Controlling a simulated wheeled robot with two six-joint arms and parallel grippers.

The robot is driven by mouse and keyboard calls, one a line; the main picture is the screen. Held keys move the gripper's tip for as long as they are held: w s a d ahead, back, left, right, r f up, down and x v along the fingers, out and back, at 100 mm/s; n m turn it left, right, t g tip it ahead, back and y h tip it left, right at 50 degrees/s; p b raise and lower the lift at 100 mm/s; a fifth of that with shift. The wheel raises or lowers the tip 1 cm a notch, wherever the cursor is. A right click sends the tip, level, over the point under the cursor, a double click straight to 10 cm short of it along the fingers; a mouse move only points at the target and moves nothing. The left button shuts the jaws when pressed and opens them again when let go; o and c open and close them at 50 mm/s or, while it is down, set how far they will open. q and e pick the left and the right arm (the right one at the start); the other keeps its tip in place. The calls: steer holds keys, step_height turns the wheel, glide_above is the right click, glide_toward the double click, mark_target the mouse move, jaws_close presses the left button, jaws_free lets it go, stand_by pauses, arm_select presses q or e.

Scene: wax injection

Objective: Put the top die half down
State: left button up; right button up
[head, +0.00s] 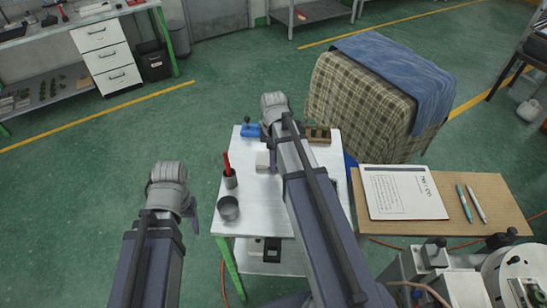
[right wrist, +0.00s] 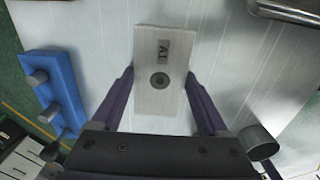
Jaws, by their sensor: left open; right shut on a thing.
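The top die half, a pale grey block marked A1 with a round hole (right wrist: 160,60), lies between the two fingers of my right gripper (right wrist: 160,82) in the right wrist view. The right gripper is shut on its sides. In the head view a small part of a pale block (head: 262,159) shows beside the right gripper (head: 272,165), over the metal worktable (head: 258,228). My arm hides much of that spot, and I cannot tell whether the block touches the tabletop. My left gripper (head: 191,212) is open and empty, left of the table.
On the worktable are a blue block with pegs (head: 250,131), a brown rack (head: 319,134), a cup with a red-handled tool (head: 230,180) and a grey pot (head: 228,208). A cloth-covered thing (head: 355,105) stands behind.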

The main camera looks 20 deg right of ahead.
steer(key=o, duration=1.6)
steer(key=shift+f, duration=0.1)
step_height(320, 180, up, 12)
steer(key=p, duration=1.2)
steer(key=s+a+m, duration=0.3)
steer(key=s+a, duration=0.1)
steer(key=a, duration=0.3)
steer(key=s+a+m, duration=0.3)
steer(key=s+a, duration=0.2)
steer(key=a, duration=0.1)
steer(key=s+a+m+h, duration=0.1)
steer(key=s+a+m, duration=0.1)
steer(key=s+a, duration=0.3)
steer(key=shift+a+r+m, duration=0.2)
steer(key=shift+a+m, duration=0.2)
steer(key=shift+a, duration=0.9)
